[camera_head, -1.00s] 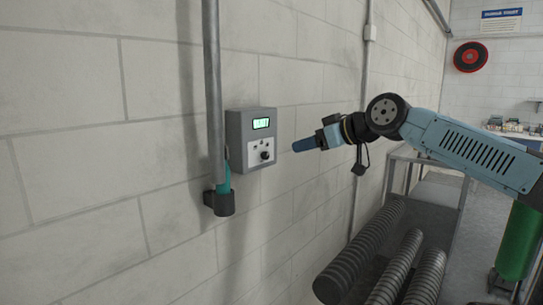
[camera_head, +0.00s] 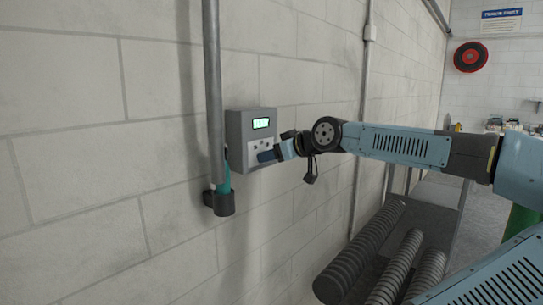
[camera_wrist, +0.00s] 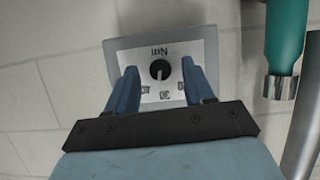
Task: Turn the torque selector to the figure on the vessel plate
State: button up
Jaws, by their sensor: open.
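The grey control box (camera_head: 233,127) is fixed to the block wall, with a lit green display (camera_head: 261,123) at its top. My gripper (camera_head: 262,156) is in front of the box's lower part and hides the selector in the head view. My gripper (camera_wrist: 157,80) is open there, with one blue finger on each side of the selector. I cannot tell whether the fingers touch it. No vessel plate is identifiable.
A vertical pipe (camera_head: 213,90) runs just left of the box. A teal tool (camera_head: 224,180) stands in a dark holder (camera_head: 222,204) beside it and also shows in the wrist view (camera_wrist: 286,35). Ribbed cylinders (camera_head: 362,250) lie at the lower right.

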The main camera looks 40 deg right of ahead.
jog(key=shift+w, duration=0.1)
jog(key=shift+c, duration=0.2)
grip_shut()
jog(key=shift+a+n+h, duration=0.15)
jog(key=shift+n+h, duration=0.55)
jog(key=shift+n, duration=0.2)
jog(key=shift+o, duration=0.2)
grip_release()
jog(key=v, duration=1.3)
jog(key=shift+s, duration=0.4)
